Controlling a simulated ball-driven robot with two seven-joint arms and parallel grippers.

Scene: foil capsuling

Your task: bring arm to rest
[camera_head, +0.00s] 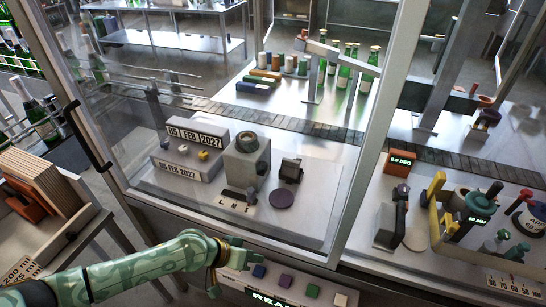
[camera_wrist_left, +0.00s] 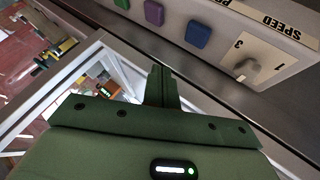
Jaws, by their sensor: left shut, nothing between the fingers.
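My left arm, in green camouflage, comes in from the lower left in the head view. Its gripper (camera_head: 238,250) is at the left end of the control panel, close to its buttons. In the left wrist view the two dark green fingers (camera_wrist_left: 162,86) are together with nothing between them. They point toward the panel face and appear apart from it. My right gripper is not in view.
The control panel (camera_head: 232,286) has blue (camera_head: 259,271), purple (camera_head: 286,281) and green (camera_head: 312,291) buttons. The wrist view shows its speed knob (camera_wrist_left: 245,65). A glazed enclosure frame (camera_head: 384,105) stands behind the panel. A cart with a wooden box (camera_head: 75,225) is at left.

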